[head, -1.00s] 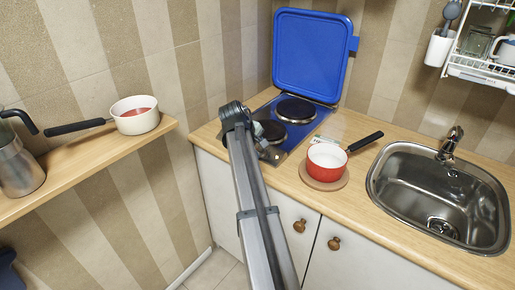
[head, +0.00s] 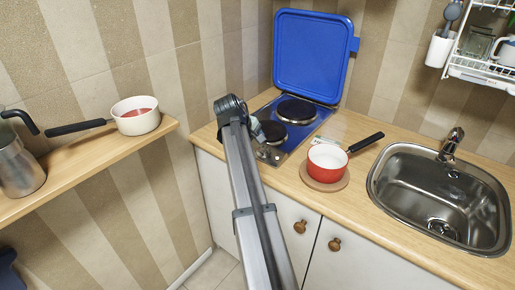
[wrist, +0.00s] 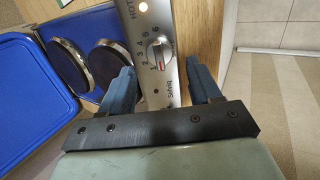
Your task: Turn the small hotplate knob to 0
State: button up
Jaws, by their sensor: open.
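In the wrist view a silver knob (wrist: 160,52) stands on the hob's metal front panel (wrist: 152,88), with numbers printed around it. A small red mark shows at its edge near the 1; the exact setting is hard to read. My gripper (wrist: 161,70) is open and empty, its blue fingers either side of the knob in the picture. I cannot tell whether they reach down to its depth. In the head view the gripper is mostly hidden by my arm at the front of the hob (head: 312,128). A second knob cannot be made out.
The hob's blue lid (head: 314,52) stands open against the wall. Two dark hotplates lie behind the panel, and a panel lamp (wrist: 143,7) glows. A red pot (head: 327,159) stands right of the hob, before the sink (head: 440,200). A shelf (head: 90,157) is left.

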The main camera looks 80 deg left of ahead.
jog(key=v, duration=1)
jog(key=shift+r, duration=0.25)
jog(key=shift+d, duration=0.1)
